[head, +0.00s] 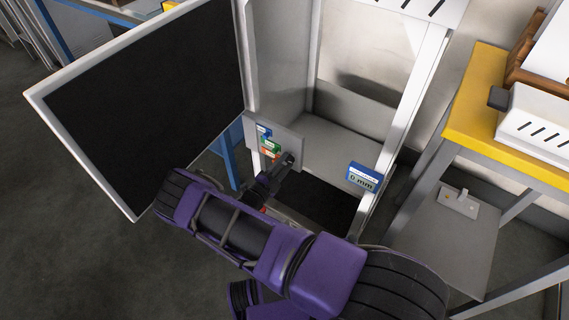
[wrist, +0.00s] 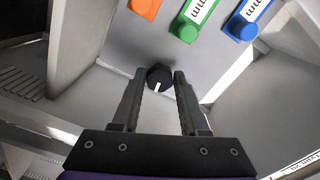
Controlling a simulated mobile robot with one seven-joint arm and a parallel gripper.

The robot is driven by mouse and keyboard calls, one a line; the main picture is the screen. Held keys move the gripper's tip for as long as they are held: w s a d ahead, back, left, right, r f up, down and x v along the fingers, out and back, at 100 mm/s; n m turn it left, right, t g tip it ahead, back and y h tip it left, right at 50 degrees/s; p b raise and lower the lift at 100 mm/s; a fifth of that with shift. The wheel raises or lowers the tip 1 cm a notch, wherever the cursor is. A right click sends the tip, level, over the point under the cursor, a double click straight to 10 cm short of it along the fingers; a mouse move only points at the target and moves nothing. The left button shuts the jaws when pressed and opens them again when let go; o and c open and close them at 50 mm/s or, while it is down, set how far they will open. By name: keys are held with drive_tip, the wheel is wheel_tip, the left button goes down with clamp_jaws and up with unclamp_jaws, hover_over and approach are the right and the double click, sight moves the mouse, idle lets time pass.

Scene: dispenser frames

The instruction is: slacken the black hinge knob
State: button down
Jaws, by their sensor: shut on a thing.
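The black hinge knob (wrist: 159,82) is round and dark with a white mark that points down in the wrist view. It sits on a grey plate (wrist: 140,45), which also shows in the head view (head: 290,136). My gripper (wrist: 160,73) has one fingertip on each side of the knob and is shut on it. In the head view my gripper (head: 279,170) reaches up to the plate, and the knob is hard to tell from the dark fingers there.
Orange (wrist: 146,8), green (wrist: 184,29) and blue (wrist: 241,27) labelled tabs sit on the plate near the knob. A large dark door panel (head: 150,100) stands open at left. A "0 mm" sign (head: 362,177) is at the frame's right. A yellow-topped table (head: 470,135) stands farther right.

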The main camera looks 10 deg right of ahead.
idle(0.5)
drive_tip(key=shift+c, duration=2.2)
unclamp_jaws()
drive_tip(key=shift+s+a, duration=0.1)
drive_tip(key=v, duration=1.7)
drive_tip(key=shift+r, duration=0.15)
